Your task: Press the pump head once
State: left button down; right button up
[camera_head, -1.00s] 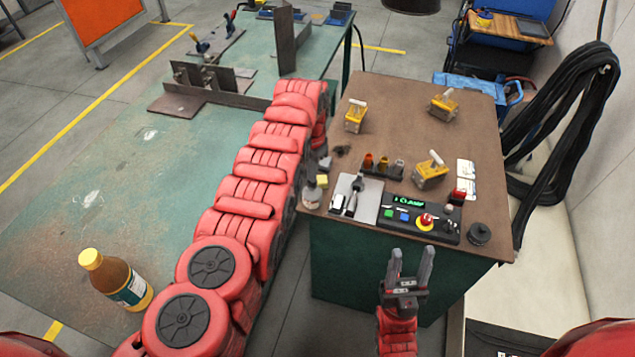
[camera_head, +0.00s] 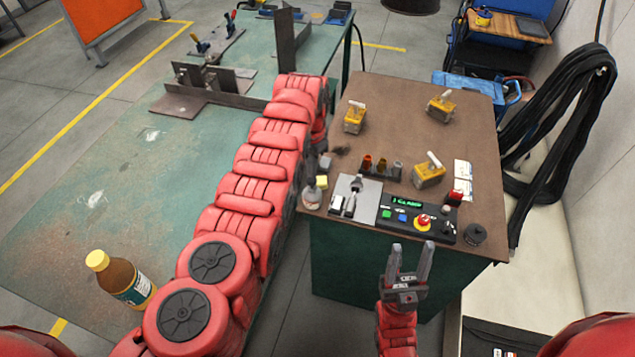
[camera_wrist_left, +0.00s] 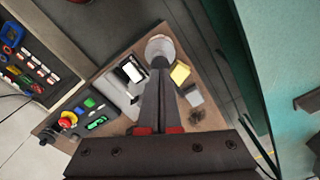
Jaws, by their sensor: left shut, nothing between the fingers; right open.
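A small pale bottle (camera_head: 311,196) stands at the left edge of the brown-topped table; I take it for the pump bottle. Its top is mostly hidden by my left gripper (camera_head: 309,177), which points down at it from above. In the left wrist view the bottle shows as a pale round shape (camera_wrist_left: 160,46) right at the tips of my left gripper (camera_wrist_left: 159,66). The fingers are together with nothing between them. I cannot tell whether they touch the pump head. My right gripper (camera_head: 411,250) is open and empty in front of the table.
A yellow block (camera_head: 321,182) and a grey block (camera_head: 325,162) lie close to the bottle. A grey plate (camera_head: 367,202) and a control panel (camera_head: 420,220) with buttons lie to its right. A yellow-capped bottle (camera_head: 125,280) stands on the green table (camera_head: 100,225).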

pick_arm(q)
notch_tip(320, 180, up, 3)
jog(key=shift+r+p, duration=0.1)
jog(key=shift+p, duration=1.15)
notch_tip(320, 180, up, 3)
jog(key=shift+f+p, duration=0.1)
jog(key=shift+p, duration=0.45)
